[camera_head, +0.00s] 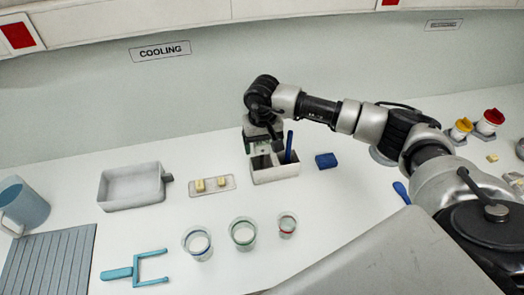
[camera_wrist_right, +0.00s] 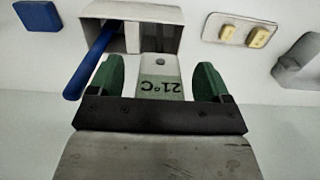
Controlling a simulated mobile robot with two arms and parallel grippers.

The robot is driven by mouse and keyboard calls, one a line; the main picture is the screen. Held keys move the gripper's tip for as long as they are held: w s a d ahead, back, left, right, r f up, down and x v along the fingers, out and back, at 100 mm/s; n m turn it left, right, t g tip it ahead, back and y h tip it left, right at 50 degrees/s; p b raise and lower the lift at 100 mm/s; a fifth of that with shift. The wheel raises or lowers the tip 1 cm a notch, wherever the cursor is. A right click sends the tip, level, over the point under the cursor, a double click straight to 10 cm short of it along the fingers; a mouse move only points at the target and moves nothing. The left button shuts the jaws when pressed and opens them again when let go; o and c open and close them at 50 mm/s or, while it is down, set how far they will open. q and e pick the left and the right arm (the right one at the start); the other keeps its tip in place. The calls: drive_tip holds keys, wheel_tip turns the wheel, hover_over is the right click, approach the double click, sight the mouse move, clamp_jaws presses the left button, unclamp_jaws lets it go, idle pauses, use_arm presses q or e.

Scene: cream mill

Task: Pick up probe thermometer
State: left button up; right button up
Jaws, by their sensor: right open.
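The probe thermometer (camera_wrist_right: 160,80) has a pale body and a display reading 21°C, upside down in the right wrist view. It lies between the two green fingers of my right gripper (camera_wrist_right: 158,82), which is open with a gap on both sides of it. The thermometer's far end meets the white holder box (camera_wrist_right: 175,13); its lower part is hidden. In the head view my right gripper (camera_head: 262,150) is over the left part of the holder box (camera_head: 277,174), and I cannot clearly make out the thermometer there. My left gripper is not in view.
A blue handle (camera_head: 288,143) sticks up from the same box, close to my right gripper. A blue block (camera_head: 326,160) lies right of it. A small tray (camera_head: 225,190) with yellow pieces and a grey bin (camera_head: 132,188) stand left. Several cups, including a green-banded one (camera_head: 243,235), stand in front.

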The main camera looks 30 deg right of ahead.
drive_tip(key=shift+c, duration=0.8)
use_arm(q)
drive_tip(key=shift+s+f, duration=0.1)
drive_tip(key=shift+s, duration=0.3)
use_arm(e)
drive_tip(key=c, duration=0.8)
